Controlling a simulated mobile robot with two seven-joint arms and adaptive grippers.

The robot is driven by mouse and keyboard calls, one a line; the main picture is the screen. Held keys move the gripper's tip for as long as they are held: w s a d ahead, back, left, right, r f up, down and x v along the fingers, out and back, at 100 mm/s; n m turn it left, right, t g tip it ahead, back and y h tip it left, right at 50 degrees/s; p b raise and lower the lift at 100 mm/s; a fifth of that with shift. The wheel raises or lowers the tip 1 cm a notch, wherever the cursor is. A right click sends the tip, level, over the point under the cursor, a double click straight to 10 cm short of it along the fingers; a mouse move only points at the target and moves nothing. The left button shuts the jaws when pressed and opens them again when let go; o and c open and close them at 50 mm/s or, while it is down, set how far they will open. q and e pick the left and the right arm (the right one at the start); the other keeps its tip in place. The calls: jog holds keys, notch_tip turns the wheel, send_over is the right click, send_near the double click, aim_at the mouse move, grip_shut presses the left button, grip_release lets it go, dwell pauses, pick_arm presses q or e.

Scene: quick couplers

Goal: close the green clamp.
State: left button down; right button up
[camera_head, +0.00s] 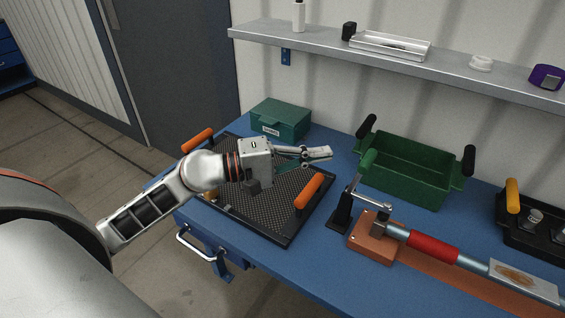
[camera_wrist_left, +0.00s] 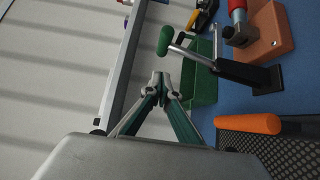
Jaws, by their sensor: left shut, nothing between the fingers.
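The green clamp has a green-gripped lever (camera_head: 367,161) standing up from a black base (camera_head: 341,214), with a metal arm reaching right to the block. In the left wrist view its green grip (camera_wrist_left: 166,40) shows at the top middle, with the black base (camera_wrist_left: 250,76) to the right. My left gripper (camera_head: 330,153) is shut and empty, left of the green grip and apart from it. Its closed fingertips (camera_wrist_left: 165,77) show just below the grip in the left wrist view. My right gripper is not in view.
A black mesh tray with orange handles (camera_head: 310,190) lies below my left arm. A green crate (camera_head: 405,195) with black handles stands behind the clamp. A green box (camera_head: 281,118) is at the back left. A red-sleeved tube (camera_head: 433,247) runs right from an orange block (camera_head: 370,243). A shelf (camera_head: 340,48) hangs above.

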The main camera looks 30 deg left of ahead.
pick_arm(q)
jog(key=b+v, duration=0.2)
jog(key=v, duration=0.5)
jog(key=shift+s+a+b, duration=0.2)
jog(key=shift+b, duration=0.1)
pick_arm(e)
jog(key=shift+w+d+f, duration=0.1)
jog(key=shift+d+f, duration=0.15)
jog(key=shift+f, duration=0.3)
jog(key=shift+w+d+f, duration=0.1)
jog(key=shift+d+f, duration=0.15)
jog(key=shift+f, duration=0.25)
